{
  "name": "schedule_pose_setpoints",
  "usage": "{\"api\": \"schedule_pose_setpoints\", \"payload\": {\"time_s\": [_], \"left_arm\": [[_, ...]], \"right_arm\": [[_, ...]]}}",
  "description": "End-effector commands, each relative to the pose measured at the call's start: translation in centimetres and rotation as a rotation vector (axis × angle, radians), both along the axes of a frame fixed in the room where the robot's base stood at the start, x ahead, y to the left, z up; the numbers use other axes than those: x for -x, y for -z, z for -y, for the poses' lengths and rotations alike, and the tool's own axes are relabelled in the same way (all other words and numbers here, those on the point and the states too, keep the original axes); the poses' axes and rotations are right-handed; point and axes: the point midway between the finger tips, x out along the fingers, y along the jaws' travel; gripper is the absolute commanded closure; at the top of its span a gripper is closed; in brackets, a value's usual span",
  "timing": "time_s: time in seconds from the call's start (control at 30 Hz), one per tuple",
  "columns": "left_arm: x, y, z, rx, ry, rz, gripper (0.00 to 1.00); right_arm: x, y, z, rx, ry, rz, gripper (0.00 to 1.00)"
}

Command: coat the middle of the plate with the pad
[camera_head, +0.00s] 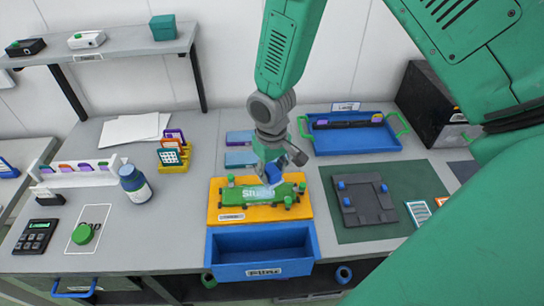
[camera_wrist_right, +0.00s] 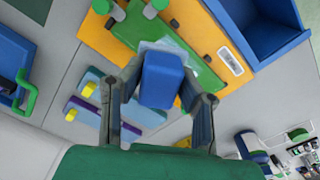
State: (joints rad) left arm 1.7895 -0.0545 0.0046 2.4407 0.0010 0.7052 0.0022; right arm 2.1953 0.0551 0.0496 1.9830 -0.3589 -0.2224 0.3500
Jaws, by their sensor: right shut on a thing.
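A green plate with white lettering (camera_head: 262,197) lies on an orange base (camera_head: 225,214) at the middle front of the table. It also shows in the wrist view (camera_wrist_right: 142,25). My right gripper (camera_head: 274,172) comes down from above and is shut on a blue pad (camera_wrist_right: 163,80). The pad (camera_head: 273,175) is over the back part of the green plate, right of its middle in the head view. A pale layer shows around the pad's lower end in the wrist view. I cannot tell whether the pad touches the plate. My left gripper is not in view.
A blue open bin (camera_head: 262,232) adjoins the orange base in front. A dark grey block with blue clips (camera_head: 364,202) lies on a green mat to the right. A blue tray (camera_head: 345,141) is behind. A dark blue bottle (camera_head: 136,186) and a small rack stand left.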

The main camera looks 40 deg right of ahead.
Motion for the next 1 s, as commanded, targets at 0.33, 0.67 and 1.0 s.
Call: {"api": "schedule_pose_setpoints", "payload": {"time_s": [0.33, 0.67, 1.0], "left_arm": [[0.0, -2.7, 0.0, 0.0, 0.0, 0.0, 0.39], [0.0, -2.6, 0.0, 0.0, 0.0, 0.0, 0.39], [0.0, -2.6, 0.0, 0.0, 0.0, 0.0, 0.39]], "right_arm": [[-0.1, -2.8, 0.4, -0.003, 0.001, 0.0, 0.98], [-0.1, -2.8, 0.1, -0.001, 0.001, 0.0, 0.98], [-0.1, -2.8, 0.2, -0.002, 0.001, 0.0, 0.98]]}}
